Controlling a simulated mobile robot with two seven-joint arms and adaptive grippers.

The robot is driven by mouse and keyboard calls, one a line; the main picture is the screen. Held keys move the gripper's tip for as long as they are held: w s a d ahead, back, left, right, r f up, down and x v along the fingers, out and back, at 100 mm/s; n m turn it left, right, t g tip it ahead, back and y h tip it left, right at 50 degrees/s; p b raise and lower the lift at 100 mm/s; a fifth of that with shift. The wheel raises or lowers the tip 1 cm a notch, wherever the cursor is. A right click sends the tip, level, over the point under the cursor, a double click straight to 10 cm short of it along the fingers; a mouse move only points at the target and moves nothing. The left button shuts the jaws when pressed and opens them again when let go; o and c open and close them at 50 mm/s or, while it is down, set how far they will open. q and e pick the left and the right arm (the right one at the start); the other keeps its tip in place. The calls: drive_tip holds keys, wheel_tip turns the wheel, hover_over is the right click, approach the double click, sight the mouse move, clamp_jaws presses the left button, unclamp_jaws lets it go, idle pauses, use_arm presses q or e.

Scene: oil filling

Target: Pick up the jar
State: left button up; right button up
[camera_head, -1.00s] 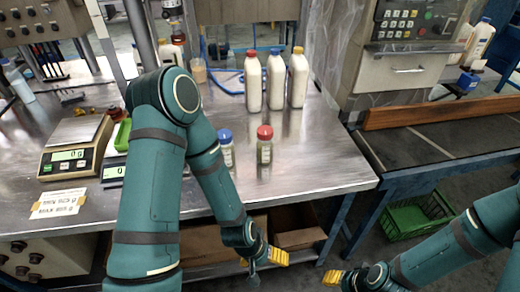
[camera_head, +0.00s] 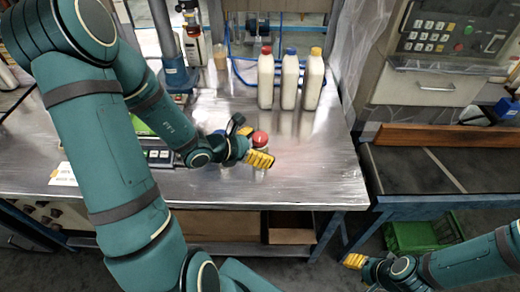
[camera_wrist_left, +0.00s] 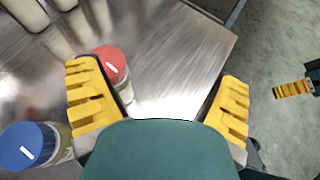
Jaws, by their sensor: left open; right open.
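A small jar with a red lid (camera_head: 260,137) stands upright on the metal table; my left gripper (camera_head: 252,142) hides most of it in the head view. In the left wrist view the red-lidded jar (camera_wrist_left: 112,63) is partly behind the left-hand yellow finger, towards the gap. A second jar with a blue lid (camera_wrist_left: 30,147) stands outside that finger, at lower left. My left gripper (camera_wrist_left: 162,108) is open and empty, its fingers wide apart over the table. My right gripper (camera_head: 357,263) is open, low in front of the table, with nothing seen in it.
Three tall white bottles (camera_head: 290,80) with red, blue and yellow caps stand behind the jars. The metal table (camera_head: 325,180) is clear to the right of the jars. A green crate (camera_head: 420,235) lies below the conveyor (camera_head: 440,172) at right.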

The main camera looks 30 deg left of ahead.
use_arm(q)
drive_tip(key=w+a+r+n+t+y, duration=0.1)
drive_tip(key=a+r+n+t+y, duration=0.15)
drive_tip(key=a+r, duration=0.2)
drive_tip(key=b, duration=0.2)
approach(264, 138)
drive_tip(key=shift+n, duration=0.35)
drive_tip(key=w+f, duration=0.1)
drive_tip(key=w, duration=0.1)
drive_tip(key=w+f, duration=0.1)
drive_tip(key=f, duration=0.1)
drive_tip(key=shift+w+a, duration=0.15)
drive_tip(key=shift+w, duration=0.25)
drive_tip(key=shift+x, duration=3.8)
drive_tip(key=c, duration=1.6)
